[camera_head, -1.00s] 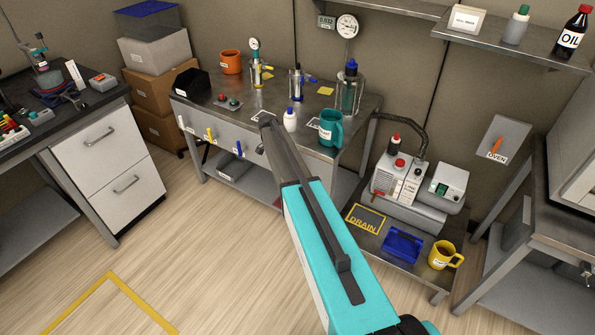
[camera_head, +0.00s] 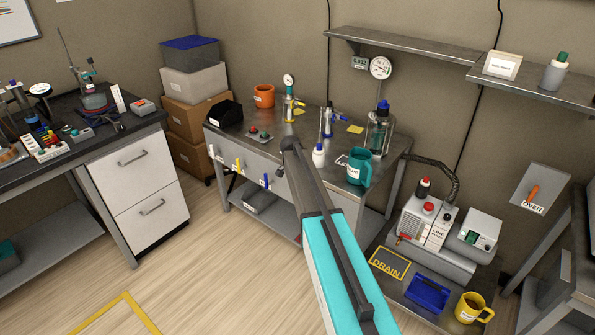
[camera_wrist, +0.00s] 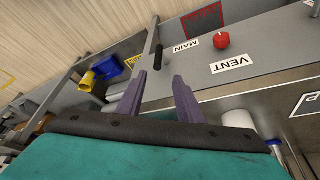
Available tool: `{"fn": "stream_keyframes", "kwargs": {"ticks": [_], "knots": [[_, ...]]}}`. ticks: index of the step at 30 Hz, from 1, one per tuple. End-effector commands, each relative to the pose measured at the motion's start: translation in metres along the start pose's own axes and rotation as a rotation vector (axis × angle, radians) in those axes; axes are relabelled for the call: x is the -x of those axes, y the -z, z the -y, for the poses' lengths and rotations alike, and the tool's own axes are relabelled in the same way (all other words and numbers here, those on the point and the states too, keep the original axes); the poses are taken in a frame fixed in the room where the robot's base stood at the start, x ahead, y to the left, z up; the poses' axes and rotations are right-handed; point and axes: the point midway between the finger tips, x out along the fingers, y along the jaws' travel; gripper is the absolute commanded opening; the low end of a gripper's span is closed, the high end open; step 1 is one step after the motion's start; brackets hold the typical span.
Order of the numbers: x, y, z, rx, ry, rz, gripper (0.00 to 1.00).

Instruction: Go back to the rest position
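My gripper (camera_wrist: 159,96) shows in the wrist view as two purple fingers standing apart, with nothing held between them. A lever with a black grip (camera_wrist: 157,44) shows beyond and between the fingertips; I see no clear contact. Beside it are the MAIN label (camera_wrist: 186,46), a red knob (camera_wrist: 221,41) and the VENT label (camera_wrist: 231,64) on a grey panel. In the head view my teal and grey arm reaches toward the front of the steel bench (camera_head: 308,122), and the gripper itself is hidden.
At right stand a pump (camera_head: 428,222), a blue tray (camera_head: 428,293) and a yellow mug (camera_head: 473,307).

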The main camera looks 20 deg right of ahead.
Motion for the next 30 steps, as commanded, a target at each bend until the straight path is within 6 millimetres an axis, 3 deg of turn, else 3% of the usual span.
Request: {"fn": "stream_keyframes", "kwargs": {"ticks": [8,14,23,30], "knots": [[-0.006,-0.01,-0.002,0.012,-0.007,0.001,0.33],[-0.04,-0.041,-0.02,0.047,-0.051,0.007,0.33],[-0.111,-0.111,-0.1,0.124,-0.154,0.041,0.33],[-0.156,-0.163,-0.181,0.231,-0.23,0.093,0.33]]}}
